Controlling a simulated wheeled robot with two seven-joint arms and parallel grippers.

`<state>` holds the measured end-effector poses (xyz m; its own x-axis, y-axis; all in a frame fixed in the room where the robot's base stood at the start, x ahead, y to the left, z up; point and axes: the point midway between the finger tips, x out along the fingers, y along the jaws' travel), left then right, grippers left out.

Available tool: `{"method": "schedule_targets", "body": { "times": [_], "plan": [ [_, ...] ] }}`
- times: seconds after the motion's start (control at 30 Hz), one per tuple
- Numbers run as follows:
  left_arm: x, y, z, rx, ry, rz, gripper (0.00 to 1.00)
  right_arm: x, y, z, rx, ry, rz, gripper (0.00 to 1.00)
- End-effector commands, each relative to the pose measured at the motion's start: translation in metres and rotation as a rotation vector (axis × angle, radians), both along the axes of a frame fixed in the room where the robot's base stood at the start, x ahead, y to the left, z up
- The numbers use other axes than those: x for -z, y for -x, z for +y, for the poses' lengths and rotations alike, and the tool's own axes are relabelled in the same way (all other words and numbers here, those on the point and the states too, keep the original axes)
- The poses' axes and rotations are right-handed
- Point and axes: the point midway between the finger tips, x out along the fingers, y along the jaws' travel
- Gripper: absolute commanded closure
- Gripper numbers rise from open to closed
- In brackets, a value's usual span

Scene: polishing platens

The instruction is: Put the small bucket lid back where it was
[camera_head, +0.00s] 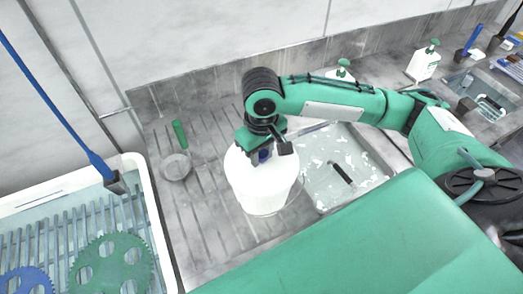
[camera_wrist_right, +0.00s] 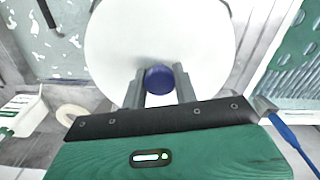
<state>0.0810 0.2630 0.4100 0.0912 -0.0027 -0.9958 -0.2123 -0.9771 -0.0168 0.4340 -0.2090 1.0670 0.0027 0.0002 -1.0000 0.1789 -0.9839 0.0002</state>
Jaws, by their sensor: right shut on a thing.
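A white bucket (camera_head: 260,195) stands upright on the grooved grey drainboard, left of the sink, in the head view. The round white lid (camera_wrist_right: 160,35) fills the upper middle of the right wrist view, with a blue knob (camera_wrist_right: 159,80) on it. My right gripper (camera_head: 264,155) is above the bucket top, its two fingers (camera_wrist_right: 160,84) on either side of the blue knob and shut on it. The lid is at the bucket's top; whether it rests fully on the rim or hovers slightly is unclear. My left gripper is in neither view.
The sink (camera_head: 338,185) with foamy water and a dark object lies right of the bucket. A green-handled strainer (camera_head: 176,165) lies to the left. A white tub (camera_head: 160,245) holds green and blue gears. White dispenser bottles (camera_head: 424,64) stand at the back.

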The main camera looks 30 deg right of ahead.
Motion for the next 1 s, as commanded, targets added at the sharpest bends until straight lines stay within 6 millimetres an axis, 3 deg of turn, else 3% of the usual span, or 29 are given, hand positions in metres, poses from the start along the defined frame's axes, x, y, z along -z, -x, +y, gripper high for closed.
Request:
{"method": "schedule_targets", "body": {
  "times": [0.17, 0.2, 0.3, 0.33, 0.73, 0.87, 1.0],
  "plan": [
    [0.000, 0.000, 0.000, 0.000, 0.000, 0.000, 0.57, 0.004, 0.000, 0.000, 0.000, 0.000, 0.001, 0.95],
    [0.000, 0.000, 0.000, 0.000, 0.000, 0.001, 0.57, 0.004, 0.000, 0.000, 0.000, -0.001, 0.001, 0.67],
    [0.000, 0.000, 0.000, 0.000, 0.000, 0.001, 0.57, 0.004, 0.000, 0.000, 0.000, -0.001, 0.001, 0.47],
    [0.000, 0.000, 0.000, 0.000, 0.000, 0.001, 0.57, 0.004, 0.000, 0.000, 0.000, -0.001, 0.001, 0.46],
    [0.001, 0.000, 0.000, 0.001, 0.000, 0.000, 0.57, -0.006, -0.001, 0.001, 0.000, -0.001, -0.002, 0.46],
    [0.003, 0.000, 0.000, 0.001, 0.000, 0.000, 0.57, -0.028, -0.001, 0.001, -0.002, -0.003, -0.006, 0.46],
    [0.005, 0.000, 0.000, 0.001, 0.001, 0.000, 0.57, -0.063, -0.001, 0.001, -0.001, -0.003, -0.006, 0.46]
  ]
}}
